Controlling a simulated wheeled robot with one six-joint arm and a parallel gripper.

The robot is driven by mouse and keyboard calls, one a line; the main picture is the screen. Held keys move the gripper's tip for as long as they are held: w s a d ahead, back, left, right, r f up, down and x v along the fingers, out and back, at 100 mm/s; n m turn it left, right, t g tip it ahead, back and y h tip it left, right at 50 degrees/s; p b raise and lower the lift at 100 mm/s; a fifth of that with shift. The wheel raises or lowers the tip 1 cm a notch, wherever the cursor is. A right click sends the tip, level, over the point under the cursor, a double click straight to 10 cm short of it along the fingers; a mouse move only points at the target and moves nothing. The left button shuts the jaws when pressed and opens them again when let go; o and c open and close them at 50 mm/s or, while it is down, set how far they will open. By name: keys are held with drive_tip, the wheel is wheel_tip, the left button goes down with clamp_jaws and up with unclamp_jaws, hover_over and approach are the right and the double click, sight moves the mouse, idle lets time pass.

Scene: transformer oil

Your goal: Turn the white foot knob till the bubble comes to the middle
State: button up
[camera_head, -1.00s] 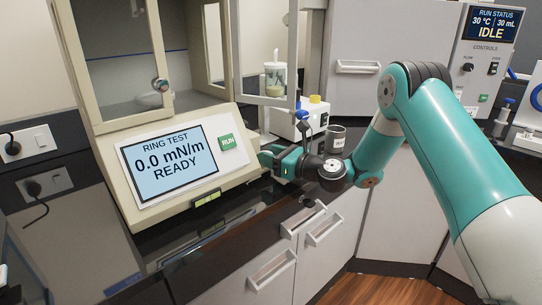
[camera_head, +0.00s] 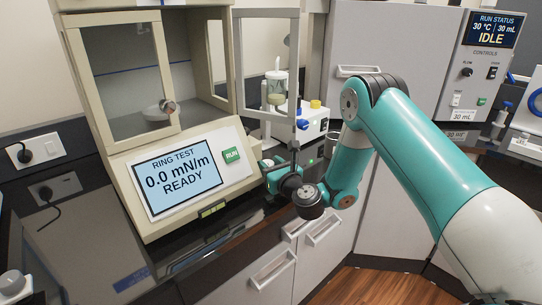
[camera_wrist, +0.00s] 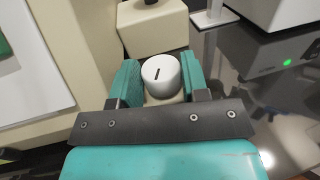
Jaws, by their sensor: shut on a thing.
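In the head view my gripper (camera_head: 268,174) is at the right front corner of the ring test instrument (camera_head: 130,215), and the knob is hidden there.
The screen (camera_head: 178,181) reads 0.0 mN/m READY, with a green RUN button (camera_head: 232,155) beside it. A glass vessel (camera_head: 276,88) stands behind my gripper. White drawers (camera_head: 273,268) are below the dark bench top. A grey cabinet (camera_head: 390,50) stands behind my arm.

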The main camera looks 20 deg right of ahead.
drive_tip(key=shift+m+h+p, duration=0.3)
drive_tip(key=shift+h+p, duration=0.15)
drive_tip(key=shift+h, duration=0.05)
drive_tip(key=shift+a, duration=0.1)
drive_tip(key=o, duration=0.9)
drive_tip(key=shift+a, duration=0.1)
drive_tip(key=shift+f+b, duration=0.15)
drive_tip(key=shift+b, duration=0.25)
